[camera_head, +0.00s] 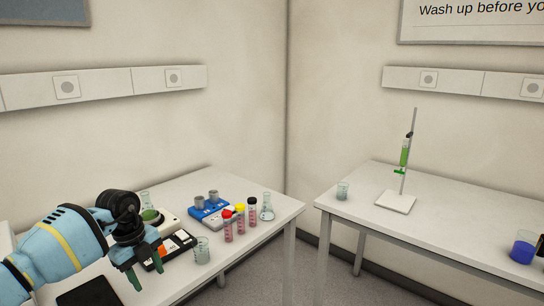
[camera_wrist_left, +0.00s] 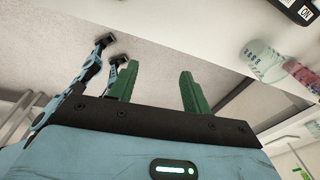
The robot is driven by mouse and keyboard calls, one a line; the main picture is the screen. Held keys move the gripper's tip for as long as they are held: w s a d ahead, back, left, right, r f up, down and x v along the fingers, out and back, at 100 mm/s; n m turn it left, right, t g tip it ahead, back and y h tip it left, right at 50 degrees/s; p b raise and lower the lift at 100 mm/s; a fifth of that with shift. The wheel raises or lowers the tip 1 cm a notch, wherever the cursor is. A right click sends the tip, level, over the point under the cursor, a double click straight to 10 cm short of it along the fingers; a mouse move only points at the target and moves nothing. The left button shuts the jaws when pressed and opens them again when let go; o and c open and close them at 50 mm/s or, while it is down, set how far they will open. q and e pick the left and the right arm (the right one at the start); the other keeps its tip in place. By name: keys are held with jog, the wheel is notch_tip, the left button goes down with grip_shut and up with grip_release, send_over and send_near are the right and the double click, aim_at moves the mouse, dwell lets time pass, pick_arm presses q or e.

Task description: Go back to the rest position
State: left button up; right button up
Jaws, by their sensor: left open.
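My left gripper (camera_head: 144,276) is at the left in the head view, over the left table (camera_head: 278,217). Its green fingers are apart with nothing between them. In the left wrist view the two fingers of the left gripper (camera_wrist_left: 158,88) also stand apart and empty. The right gripper is not in the head view. Several sample tubes (camera_head: 239,218) with red, yellow and black caps stand on the left table, right of the gripper and apart from it.
A glass beaker (camera_head: 202,251) stands close to the right of the gripper. A blue device (camera_head: 212,212), a scale (camera_head: 173,249) and flasks are also on this table. The right table (camera_head: 365,218) holds a burette stand (camera_head: 396,203), a small beaker (camera_head: 342,190) and a blue-filled beaker (camera_head: 523,249).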

pick_arm(q)
jog(key=d+f+m+h, duration=0.2)
jog(key=d+f+h, duration=0.1)
jog(key=d+f, duration=0.3)
jog(key=s+d+f+n+t+h, duration=0.1)
jog(key=s+d+n+t+h, duration=0.1)
jog(key=s+d+h, duration=0.35)
jog(key=s+d+n+t+h, duration=0.1)
jog(key=s+d+t+h, duration=0.15)
jog(key=d, duration=0.65)
jog(key=s+d+f+n+t+h, duration=0.1)
jog(key=s+d+n+t+h, duration=0.1)
jog(key=s+d+h, duration=0.4)
jog(key=s+a+f+n+t+y, duration=0.5)
jog(key=a+f+n+t+y, duration=0.45)
jog(key=n+y, duration=0.4)
jog(key=s+a+f+n+g+y, duration=0.1)
jog(key=s+a+f+n+g, duration=0.2)
jog(key=s+f, duration=0.2)
jog(key=s+a+f+n+g+y, duration=0.2)
jog(key=s+a+f+n+g, duration=0.1)
jog(key=s, duration=0.7)
notch_tip(320, 180, down, 3)
jog(key=shift+s+a+r, duration=0.2)
jog(key=shift+a, duration=0.35)
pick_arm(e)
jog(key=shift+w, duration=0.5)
